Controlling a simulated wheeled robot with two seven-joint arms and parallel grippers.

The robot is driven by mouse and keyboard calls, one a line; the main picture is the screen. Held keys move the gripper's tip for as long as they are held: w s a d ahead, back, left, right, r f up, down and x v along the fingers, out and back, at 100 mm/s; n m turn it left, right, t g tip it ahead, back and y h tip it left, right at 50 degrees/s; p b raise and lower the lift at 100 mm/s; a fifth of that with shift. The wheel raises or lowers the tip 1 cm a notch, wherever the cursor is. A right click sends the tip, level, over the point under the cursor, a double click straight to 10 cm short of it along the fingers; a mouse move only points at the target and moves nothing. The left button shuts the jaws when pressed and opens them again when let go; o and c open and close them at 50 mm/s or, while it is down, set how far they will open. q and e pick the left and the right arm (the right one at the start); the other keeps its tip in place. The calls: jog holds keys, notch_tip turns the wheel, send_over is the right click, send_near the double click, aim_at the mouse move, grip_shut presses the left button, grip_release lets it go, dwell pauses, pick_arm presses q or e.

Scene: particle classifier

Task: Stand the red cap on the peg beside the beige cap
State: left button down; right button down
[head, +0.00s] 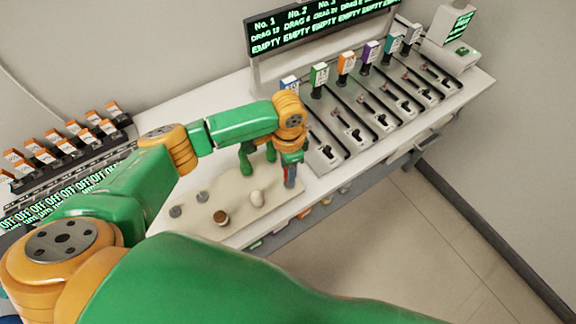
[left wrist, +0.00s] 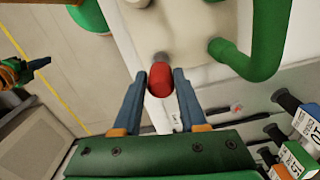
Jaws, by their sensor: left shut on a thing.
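My left gripper (head: 289,182) is shut on the red cap, near the front right edge of the beige board (head: 275,207). In the left wrist view, the red cap (left wrist: 160,80) sits between the two fingertips of this gripper (left wrist: 160,82). A grey peg (left wrist: 161,58) shows right beyond the cap; I cannot tell whether they touch. The beige cap (head: 257,199) stands on the board to the left of the gripper. My right gripper (left wrist: 38,64) seems to show small at the left edge of the left wrist view, its jaws unclear.
A brown cap (head: 221,217) and two grey pegs (head: 203,196) stand further left on the board. A green curved piece (left wrist: 235,60) is close on the right in the wrist view. A row of slotted units (head: 355,130) and a display (head: 320,28) stand behind.

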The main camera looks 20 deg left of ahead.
dwell(0.3)
pick_arm(q)
jog(key=shift+p, duration=0.45)
dwell(0.3)
jog(key=shift+p, duration=0.4)
dwell(0.4)
jog(key=shift+r+p, duration=0.1)
jog(key=shift+p, duration=0.35)
jog(key=shift+f+b, duration=1.05)
jog(key=shift+f, duration=0.85)
